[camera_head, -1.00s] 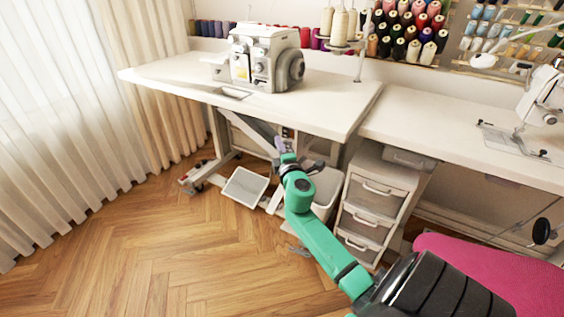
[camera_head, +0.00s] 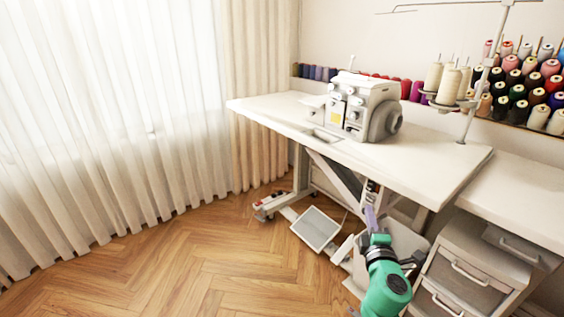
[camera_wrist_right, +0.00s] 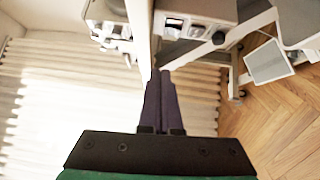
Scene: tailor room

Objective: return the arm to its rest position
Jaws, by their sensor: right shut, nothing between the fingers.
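My right arm is green and comes in from the bottom of the head view. Its gripper (camera_head: 370,217) is in front of the underside of the white serger table (camera_head: 285,112). In the right wrist view the two dark purple fingers (camera_wrist_right: 160,95) lie together, shut with nothing between them, and point toward the table's edge. My left gripper is not in view.
A white serger (camera_head: 362,105) stands on the table. A foot pedal plate (camera_head: 316,229) and metal legs are below. A drawer unit (camera_head: 470,275) stands right of my arm. Thread spools (camera_head: 525,85) line the wall. Pale curtains (camera_head: 110,120) hang left. The wooden floor (camera_head: 190,270) is open.

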